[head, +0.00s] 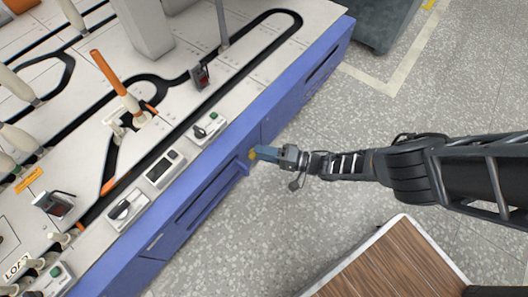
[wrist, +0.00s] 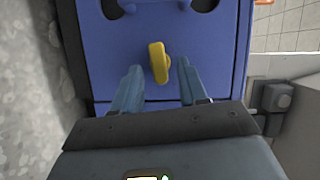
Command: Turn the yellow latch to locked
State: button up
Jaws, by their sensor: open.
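The yellow latch (wrist: 158,62) sits on the blue front panel (wrist: 110,60) of the machine. In the wrist view it is a knob standing nearly upright, tilted slightly. My gripper (wrist: 160,85) is open, with one blue-grey finger to each side of the latch's lower end. The fingertips look close to the panel, but I cannot tell whether they touch the latch. In the head view my gripper (head: 262,153) reaches the blue side of the machine, and a small bit of yellow latch (head: 252,154) shows at its tip.
The white machine top (head: 240,70) carries bobbins, black tracks and small control boxes (head: 207,128). A wooden-topped table or cart (head: 390,265) stands at the lower right. A dark bin (head: 385,22) stands at the top right. Grey speckled floor is free between them.

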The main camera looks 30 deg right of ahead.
jog(key=v, duration=0.7)
jog(key=shift+s+d+p, duration=0.25)
jog(key=shift+s+p, duration=0.05)
jog(key=shift+p, duration=0.15)
jog(key=shift+o, duration=0.3)
